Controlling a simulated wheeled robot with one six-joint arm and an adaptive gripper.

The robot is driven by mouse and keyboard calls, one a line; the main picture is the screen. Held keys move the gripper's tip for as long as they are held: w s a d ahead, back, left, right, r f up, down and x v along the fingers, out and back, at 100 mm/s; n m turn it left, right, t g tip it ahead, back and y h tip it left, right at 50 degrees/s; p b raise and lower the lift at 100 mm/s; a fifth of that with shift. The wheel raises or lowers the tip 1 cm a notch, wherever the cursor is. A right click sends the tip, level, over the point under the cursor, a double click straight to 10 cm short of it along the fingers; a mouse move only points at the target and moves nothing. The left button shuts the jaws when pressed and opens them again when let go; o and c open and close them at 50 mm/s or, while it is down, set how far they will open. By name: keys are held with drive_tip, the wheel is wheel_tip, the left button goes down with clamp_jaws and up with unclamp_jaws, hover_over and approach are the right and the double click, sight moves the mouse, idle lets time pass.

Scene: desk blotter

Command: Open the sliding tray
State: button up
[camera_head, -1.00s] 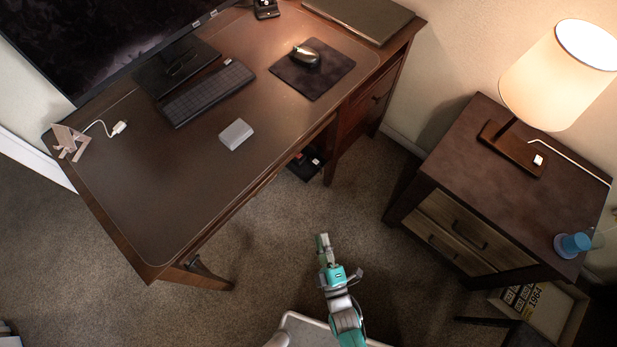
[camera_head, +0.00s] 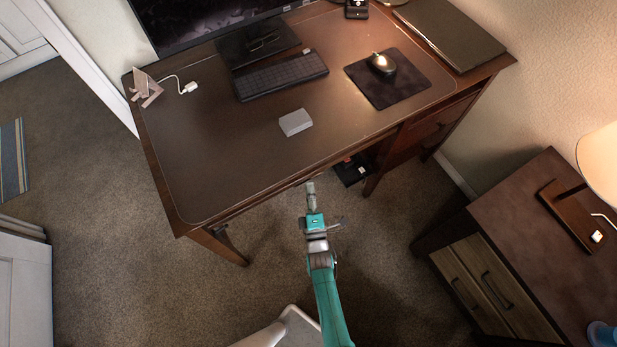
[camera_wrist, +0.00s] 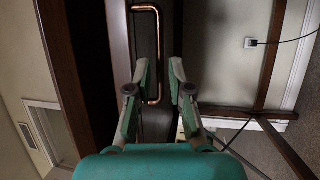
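The sliding tray's dark wooden front (camera_wrist: 146,40) shows in the wrist view with a copper bar handle (camera_wrist: 160,30) on it. In the head view the tray is mostly hidden under the front edge of the desk (camera_head: 200,150). My gripper (camera_head: 311,188) is at that front edge in the head view. In the wrist view my gripper (camera_wrist: 160,66) is open, with one finger on each side of the handle's lower part in the picture. I cannot tell whether either finger touches the handle.
A nightstand (camera_head: 545,225) with a lamp (camera_head: 603,165) stands at the right. A keyboard (camera_head: 281,76), a grey box (camera_head: 295,122) and a mouse pad (camera_head: 405,88) lie on the desk. A black object (camera_head: 351,170) is below the desk.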

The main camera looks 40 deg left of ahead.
drive_tip(key=shift+x, duration=2)
clamp_jaws()
